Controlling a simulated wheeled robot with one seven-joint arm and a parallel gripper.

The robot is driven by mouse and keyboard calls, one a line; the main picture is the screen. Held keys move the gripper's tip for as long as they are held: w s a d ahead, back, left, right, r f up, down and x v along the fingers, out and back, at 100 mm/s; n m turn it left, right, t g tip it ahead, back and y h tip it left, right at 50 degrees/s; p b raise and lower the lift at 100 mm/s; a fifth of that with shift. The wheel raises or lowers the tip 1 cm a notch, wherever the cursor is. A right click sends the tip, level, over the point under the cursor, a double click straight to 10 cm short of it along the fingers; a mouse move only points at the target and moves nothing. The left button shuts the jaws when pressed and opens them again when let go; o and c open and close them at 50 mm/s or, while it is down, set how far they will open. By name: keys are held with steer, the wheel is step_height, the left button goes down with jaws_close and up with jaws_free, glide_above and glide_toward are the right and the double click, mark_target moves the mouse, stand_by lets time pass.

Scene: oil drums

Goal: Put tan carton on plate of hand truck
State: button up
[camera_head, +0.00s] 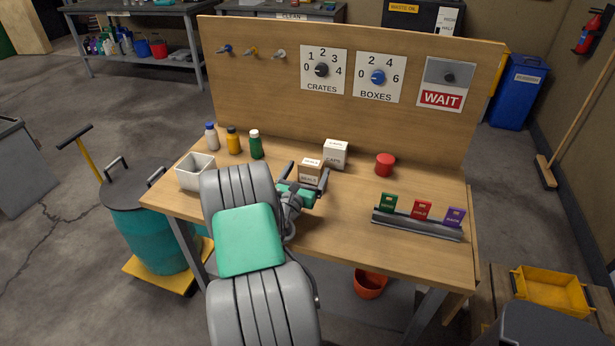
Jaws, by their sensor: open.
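The tan carton (310,173), with a dark label, stands upright on the wooden workbench. My gripper (306,180) is open, its fingers on either side of the carton; whether they touch it I cannot tell. My arm hides part of the bench in front. A yellow plate (140,273) lies low on the floor left of the bench, under a teal drum (150,232) with a dark top. A yellow handle with a dark grip (77,138) rises behind the drum. It looks like the hand truck, though the drum hides the join.
A white carton (335,154) stands just behind the tan one. A white bin (195,172), several bottles (233,141), a red can (385,164) and a rack of coloured tags (418,223) are on the bench. A backboard (350,110) closes the rear.

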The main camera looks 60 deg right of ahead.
mark_target(313, 159)
steer(key=d, duration=0.4)
steer(key=w+d+p, duration=0.1)
steer(key=d, duration=0.2)
steer(key=shift+f, duration=0.2)
steer(key=c, duration=1.5)
steer(key=shift+w+r, duration=0.1)
steer(key=shift+c, duration=1.3)
